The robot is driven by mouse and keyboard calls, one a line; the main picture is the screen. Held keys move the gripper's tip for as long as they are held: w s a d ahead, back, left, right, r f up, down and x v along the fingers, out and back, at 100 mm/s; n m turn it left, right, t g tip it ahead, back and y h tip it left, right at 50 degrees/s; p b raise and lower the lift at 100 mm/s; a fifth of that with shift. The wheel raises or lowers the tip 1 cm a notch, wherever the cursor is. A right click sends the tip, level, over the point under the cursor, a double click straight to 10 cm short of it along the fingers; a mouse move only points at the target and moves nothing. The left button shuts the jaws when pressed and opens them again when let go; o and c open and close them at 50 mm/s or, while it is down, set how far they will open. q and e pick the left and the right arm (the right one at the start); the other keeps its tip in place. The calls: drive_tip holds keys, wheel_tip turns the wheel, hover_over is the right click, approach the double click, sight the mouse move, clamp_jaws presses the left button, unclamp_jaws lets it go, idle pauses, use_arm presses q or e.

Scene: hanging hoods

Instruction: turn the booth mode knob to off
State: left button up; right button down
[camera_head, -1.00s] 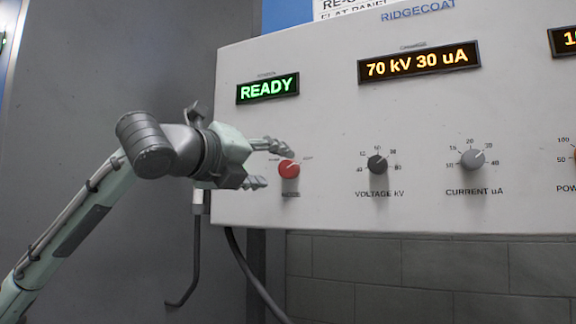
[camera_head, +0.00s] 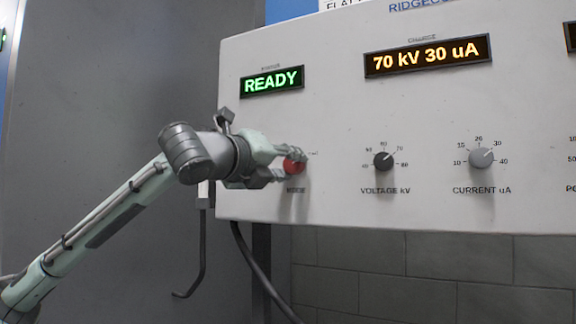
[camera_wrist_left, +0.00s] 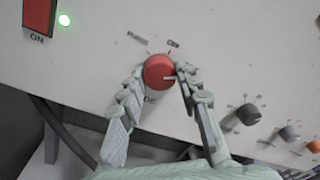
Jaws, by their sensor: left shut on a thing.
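The red mode knob (camera_head: 293,166) sits at the lower left of the white control panel. Lettering near the knob's top right in that view reads "OFF"; the label below is partly hidden. My left gripper (camera_head: 285,166) is shut on the knob, one finger on each side; it also shows in the wrist view (camera_wrist_left: 160,80). My right gripper is not in view.
The green READY display (camera_head: 272,81) and the amber display (camera_head: 428,56) are above. The voltage knob (camera_head: 384,161) and current knob (camera_head: 481,159) lie to the right, clear of my gripper. In the wrist view, a red ON switch (camera_wrist_left: 39,17) sits beside a lit green lamp (camera_wrist_left: 64,20). Cables hang below.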

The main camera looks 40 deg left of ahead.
use_arm(q)
drive_tip(key=shift+c, duration=1.4)
